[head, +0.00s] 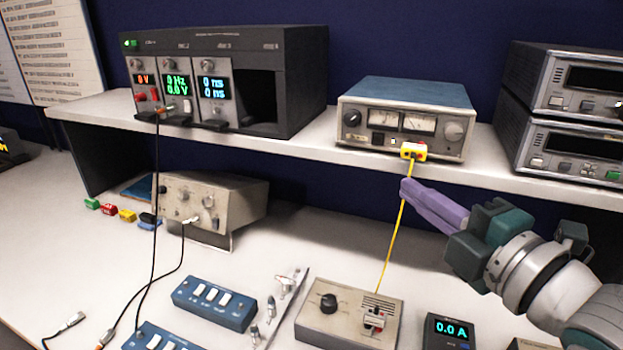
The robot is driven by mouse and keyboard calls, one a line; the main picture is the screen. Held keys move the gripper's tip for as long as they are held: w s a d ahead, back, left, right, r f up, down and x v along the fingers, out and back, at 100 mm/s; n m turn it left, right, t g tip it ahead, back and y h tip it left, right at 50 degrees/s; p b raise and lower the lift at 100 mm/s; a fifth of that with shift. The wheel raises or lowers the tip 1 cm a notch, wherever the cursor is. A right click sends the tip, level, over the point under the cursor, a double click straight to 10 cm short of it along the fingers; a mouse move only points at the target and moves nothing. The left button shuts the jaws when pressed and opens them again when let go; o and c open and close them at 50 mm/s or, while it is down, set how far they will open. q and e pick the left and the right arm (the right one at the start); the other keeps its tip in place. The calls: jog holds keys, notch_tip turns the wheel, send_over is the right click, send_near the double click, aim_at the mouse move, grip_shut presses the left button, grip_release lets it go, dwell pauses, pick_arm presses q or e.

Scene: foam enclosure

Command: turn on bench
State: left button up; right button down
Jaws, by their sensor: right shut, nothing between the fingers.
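The bench has a shelf (300,158) with instruments on it. A yellow cable runs from the plug down to a beige box (350,315) with a black knob. My right gripper (405,190) has purple fingers, shut and empty, just below the yellow plug and beside the cable. My left gripper is out of view.
Two stacked instruments (565,115) with dark displays stand at the shelf's right. Below are a beige instrument (210,205), blue switch boxes (214,302), a small 0.0 A meter (448,330) and loose black cables. The bench top between them is partly clear.

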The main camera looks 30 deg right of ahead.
jog(key=shift+s, duration=1.05)
jog(key=shift+a+f, duration=0.1)
